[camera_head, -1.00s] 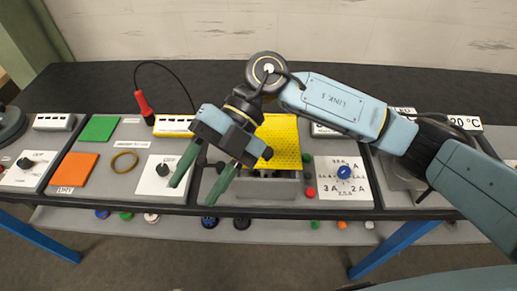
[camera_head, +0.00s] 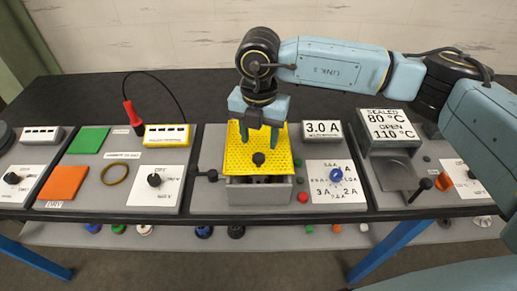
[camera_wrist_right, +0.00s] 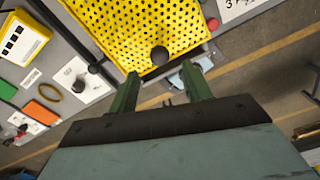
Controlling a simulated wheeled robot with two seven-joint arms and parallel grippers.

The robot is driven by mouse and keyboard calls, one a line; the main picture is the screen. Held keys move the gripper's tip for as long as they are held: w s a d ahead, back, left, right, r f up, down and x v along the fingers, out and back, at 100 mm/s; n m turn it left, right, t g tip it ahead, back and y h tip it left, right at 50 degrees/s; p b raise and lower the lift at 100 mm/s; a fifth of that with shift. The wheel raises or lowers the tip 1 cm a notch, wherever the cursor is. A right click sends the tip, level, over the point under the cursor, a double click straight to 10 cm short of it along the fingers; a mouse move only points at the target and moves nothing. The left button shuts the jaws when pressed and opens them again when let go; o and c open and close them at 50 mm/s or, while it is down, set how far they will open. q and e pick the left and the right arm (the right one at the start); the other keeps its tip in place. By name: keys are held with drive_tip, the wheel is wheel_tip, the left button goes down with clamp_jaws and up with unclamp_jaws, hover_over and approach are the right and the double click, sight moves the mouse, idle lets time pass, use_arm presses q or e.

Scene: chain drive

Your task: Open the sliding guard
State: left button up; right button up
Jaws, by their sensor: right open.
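The sliding guard is a yellow perforated plate (camera_head: 240,158) with a black knob (camera_head: 258,158) near its front edge. It lies over a grey box (camera_head: 258,195) whose front wall shows, and it hides the inside. My right gripper (camera_head: 258,142) is open above the guard, behind the knob in the head view, fingers pointing down. In the right wrist view the guard (camera_wrist_right: 140,30) fills the upper middle. The knob (camera_wrist_right: 160,56) appears just beyond the gap between the two green fingertips (camera_wrist_right: 161,72), apart from both. My left gripper is not in view.
A dial panel (camera_head: 337,185) and a 3.0 A display (camera_head: 322,130) stand right of the guard. A black lever (camera_head: 205,175) is at its left. A red-handled probe (camera_head: 132,115) and a yellow-framed meter (camera_head: 168,135) are farther left. A temperature sign (camera_head: 388,125) stands at right.

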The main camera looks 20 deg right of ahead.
sight(259, 155)
drive_tip(key=shift+f, duration=2.75)
clamp_jaws()
